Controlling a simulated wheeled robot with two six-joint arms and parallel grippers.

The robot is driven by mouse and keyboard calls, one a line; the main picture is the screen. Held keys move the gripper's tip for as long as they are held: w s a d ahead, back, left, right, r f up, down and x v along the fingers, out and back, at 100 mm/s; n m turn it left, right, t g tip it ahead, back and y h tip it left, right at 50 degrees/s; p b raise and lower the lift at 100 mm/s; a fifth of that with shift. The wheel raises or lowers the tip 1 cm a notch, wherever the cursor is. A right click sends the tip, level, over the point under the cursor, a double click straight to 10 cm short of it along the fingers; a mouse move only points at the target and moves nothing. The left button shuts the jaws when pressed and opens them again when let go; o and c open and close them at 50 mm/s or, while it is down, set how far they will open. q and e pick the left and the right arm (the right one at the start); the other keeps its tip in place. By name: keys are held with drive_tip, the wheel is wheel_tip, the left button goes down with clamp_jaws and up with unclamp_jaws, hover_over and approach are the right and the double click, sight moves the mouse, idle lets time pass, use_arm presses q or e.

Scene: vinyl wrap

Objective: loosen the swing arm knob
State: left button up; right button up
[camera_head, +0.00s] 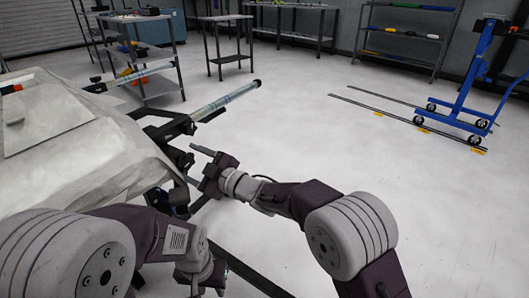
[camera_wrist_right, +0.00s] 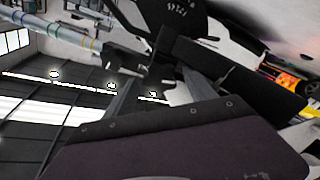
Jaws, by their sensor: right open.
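A machine with black swing arms (camera_head: 168,131) stands at the left, beside a large white covered body (camera_head: 60,135). A pale tube (camera_head: 228,101) sticks out from it to the upper right. My right gripper (camera_head: 195,166) is open, its fingers pointing left toward the black arm joints, with nothing seen between them. In the right wrist view, black brackets (camera_wrist_right: 175,25) and a pale tube (camera_wrist_right: 50,32) lie close beyond the fingers. I cannot pick out the knob clearly. My left gripper (camera_head: 207,284) is low in the head view, partly hidden by my arm; its fingers are unclear.
A grey shelf unit (camera_head: 150,60) with tools and a small table (camera_head: 228,50) stand behind. A blue wheeled lift (camera_head: 465,90) stands at the right by floor rails (camera_head: 400,118). The pale floor in the middle is clear.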

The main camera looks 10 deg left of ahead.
sight(190, 159)
drive_tip(key=shift+r+m+p, duration=0.15)
drive_tip(key=shift+m+p, duration=0.25)
drive_tip(key=shift+m, duration=0.7)
drive_tip(key=m, duration=0.3)
drive_tip(key=shift+w+m, duration=0.1)
drive_tip(key=shift+m, duration=0.3)
drive_tip(key=d, duration=0.1)
drive_tip(key=s+d+m+p, duration=0.1)
drive_tip(key=d, duration=0.1)
drive_tip(key=w+d+r+m+t+h+p, duration=0.1)
drive_tip(key=d+m+h+p, duration=0.3)
drive_tip(key=d, duration=1)
drive_tip(key=w+d+r+m+t+h+p, duration=0.1)
drive_tip(key=d+r+m+h+p, duration=0.2)
drive_tip(key=d+h+p, duration=0.5)
drive_tip(key=d+m, duration=0.1)
drive_tip(key=d, duration=0.5)
drive_tip(key=shift+d+r+m+t+p, duration=0.15)
drive_tip(key=shift+d+m+t+p, duration=0.2)
drive_tip(key=shift+d+m+t, duration=0.05)
